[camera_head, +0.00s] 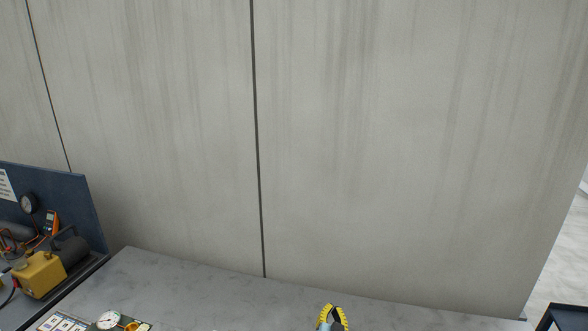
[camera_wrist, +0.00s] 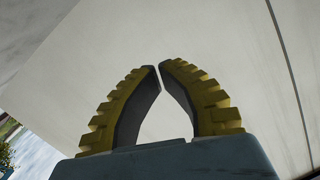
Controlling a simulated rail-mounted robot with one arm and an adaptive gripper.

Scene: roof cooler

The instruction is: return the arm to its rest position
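My gripper (camera_head: 333,307) shows at the bottom edge of the head view, right of centre, in front of the grey surface. Its yellow ribbed fingers point up. In the wrist view, the fingers of my gripper (camera_wrist: 159,67) lean together and their tips almost meet, with only a thin slit between them. Nothing is held between them. The rest of my arm is out of the head view.
A tall pale panelled wall (camera_head: 400,150) stands behind a grey ledge (camera_head: 200,285). At the left are a blue board (camera_head: 75,195) and a yellow pump (camera_head: 40,274). A round gauge (camera_head: 108,320) sits at the bottom left. A dark frame (camera_head: 568,318) is at the bottom right.

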